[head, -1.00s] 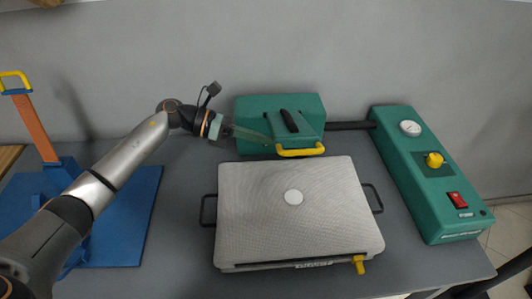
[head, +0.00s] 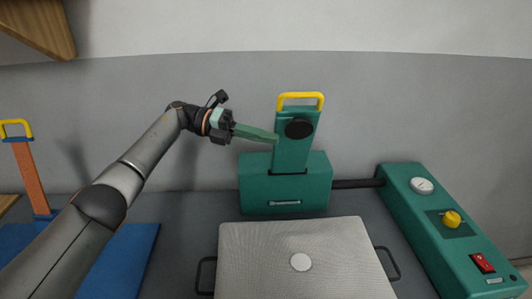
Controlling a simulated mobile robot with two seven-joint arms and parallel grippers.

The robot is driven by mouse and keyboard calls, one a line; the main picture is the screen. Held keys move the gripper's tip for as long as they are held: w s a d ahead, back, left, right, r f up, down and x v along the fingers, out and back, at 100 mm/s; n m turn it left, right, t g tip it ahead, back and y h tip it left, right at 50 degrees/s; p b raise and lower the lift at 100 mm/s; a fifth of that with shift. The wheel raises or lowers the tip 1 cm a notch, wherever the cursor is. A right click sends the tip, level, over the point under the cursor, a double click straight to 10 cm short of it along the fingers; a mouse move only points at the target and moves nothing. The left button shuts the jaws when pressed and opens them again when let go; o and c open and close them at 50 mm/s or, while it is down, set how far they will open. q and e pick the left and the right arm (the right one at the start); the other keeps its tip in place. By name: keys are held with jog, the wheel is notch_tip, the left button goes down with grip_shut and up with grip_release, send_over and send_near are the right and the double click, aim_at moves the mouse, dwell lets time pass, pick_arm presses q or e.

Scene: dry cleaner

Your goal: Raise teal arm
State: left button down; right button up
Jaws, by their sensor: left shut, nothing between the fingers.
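The teal arm (head: 292,150) stands raised, nearly upright, on the teal box (head: 285,197) at the back of the table. Its yellow handle (head: 301,96) is at the top, and a black round pad (head: 299,128) shows on its front. My left gripper (head: 276,138) is shut and empty, its green fingers pointing right. The fingertips are at the left edge of the teal arm, below the handle; I cannot tell whether they touch it. My right gripper is not in view.
A grey plate (head: 290,235) with side handles lies in front of the teal box. A teal control unit (head: 430,225) with a yellow knob (head: 451,219) and red switch (head: 482,262) is at right. A blue stand with an orange arm (head: 29,178) is at left. A wooden corner (head: 38,22) hangs top left.

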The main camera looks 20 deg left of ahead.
pick_arm(q)
jog(key=shift+w+a+r+b, duration=0.25)
jog(key=shift+w+b, duration=0.1)
jog(key=shift+w, duration=0.15)
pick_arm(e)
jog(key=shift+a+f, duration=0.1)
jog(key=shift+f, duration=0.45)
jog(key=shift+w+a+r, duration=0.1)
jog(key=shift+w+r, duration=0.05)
pick_arm(q)
jog(key=s+d+r+b, duration=0.3)
jog(key=s+d+r, duration=0.1)
jog(key=s+r, duration=0.9)
jog(key=shift+s+d, duration=0.2)
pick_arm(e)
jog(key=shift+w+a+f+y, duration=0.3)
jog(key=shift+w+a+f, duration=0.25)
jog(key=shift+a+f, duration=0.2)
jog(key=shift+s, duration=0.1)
